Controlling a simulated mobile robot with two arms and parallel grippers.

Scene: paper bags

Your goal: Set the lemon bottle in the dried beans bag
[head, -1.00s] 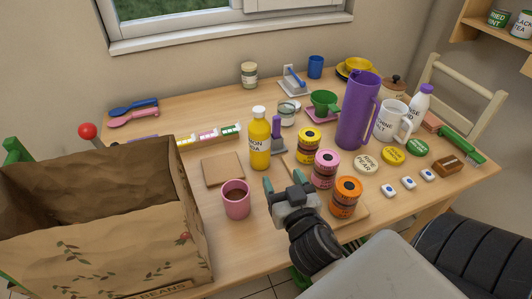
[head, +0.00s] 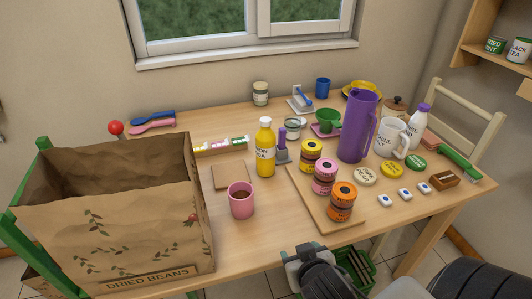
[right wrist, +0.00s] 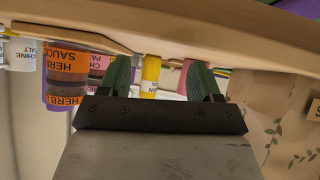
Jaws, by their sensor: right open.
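The lemon bottle (head: 265,152), yellow with a white cap, stands upright on the table, behind and right of the pink mug. The dried beans bag (head: 125,238), brown paper with a leaf print, stands open at the front left; its inside floor is hidden. My right gripper (head: 299,262) is at the table's front edge, apart from the bottle. In the right wrist view its fingers (right wrist: 160,80) are open and empty, with the yellow bottle (right wrist: 151,72) showing farther off between them. My left gripper is not in view.
The pink mug (head: 241,200) stands between the bag and the bottle's front. A square board (head: 234,176) lies left of the bottle. Stacked jars (head: 325,175) on a wooden board and a purple jug (head: 357,128) stand to the right. The table's front middle is clear.

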